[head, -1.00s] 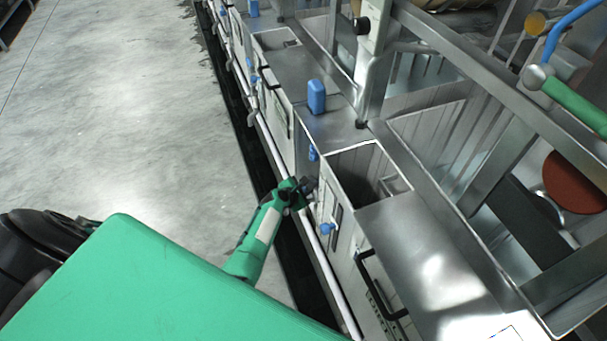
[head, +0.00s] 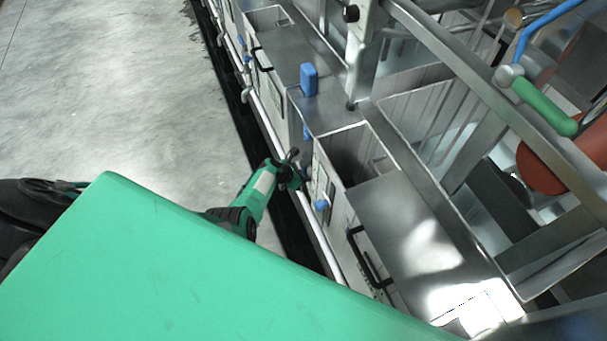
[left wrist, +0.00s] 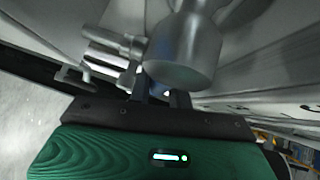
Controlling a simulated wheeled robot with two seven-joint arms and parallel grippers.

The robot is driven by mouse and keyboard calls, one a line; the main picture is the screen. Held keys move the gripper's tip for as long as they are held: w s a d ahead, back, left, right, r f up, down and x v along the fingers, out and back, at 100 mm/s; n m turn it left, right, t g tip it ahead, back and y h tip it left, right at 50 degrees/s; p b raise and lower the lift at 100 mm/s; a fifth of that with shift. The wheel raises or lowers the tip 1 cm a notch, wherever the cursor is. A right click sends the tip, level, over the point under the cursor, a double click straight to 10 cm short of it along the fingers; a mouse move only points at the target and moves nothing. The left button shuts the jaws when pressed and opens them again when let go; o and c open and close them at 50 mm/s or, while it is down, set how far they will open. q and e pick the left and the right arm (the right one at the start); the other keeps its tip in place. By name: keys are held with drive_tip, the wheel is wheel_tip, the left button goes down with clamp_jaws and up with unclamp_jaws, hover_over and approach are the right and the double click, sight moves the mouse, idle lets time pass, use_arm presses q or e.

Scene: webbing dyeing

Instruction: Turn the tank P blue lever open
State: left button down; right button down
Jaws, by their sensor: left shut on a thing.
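My left gripper (head: 297,166) is at the front of the steel tank, between two blue fittings, an upper one (head: 307,132) and a lower one (head: 321,206). In the left wrist view its two dark fingers (left wrist: 164,98) are close together, just below a thick metal cylinder (left wrist: 185,55). A small pale-blue bit of the blue lever (left wrist: 165,93) shows between them; the rest is hidden, and its angle cannot be told. The gripper is shut on it. My right gripper is not in view.
A blue box (head: 309,79) stands on the tank's top ledge, behind an open compartment (head: 352,150). A black handle (head: 366,262) sticks out at the front. A white pipe (head: 318,238) runs low along the front. Grey floor (head: 120,100) is clear at left.

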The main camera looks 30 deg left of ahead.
use_arm(q)
drive_tip(key=shift+s+d+f, duration=0.1)
drive_tip(key=shift+s+f, duration=0.05)
drive_tip(key=c, duration=1.3)
unclamp_jaws()
drive_tip(key=shift+s+a+r+p, duration=0.25)
drive_tip(key=shift+r+p, duration=0.2)
drive_tip(key=shift+r, duration=0.15)
drive_tip(key=p+v, duration=0.2)
drive_tip(key=v, duration=1)
drive_tip(key=shift+s+r+p, duration=0.2)
drive_tip(key=shift+p, duration=0.15)
drive_tip(key=shift+a, duration=0.15)
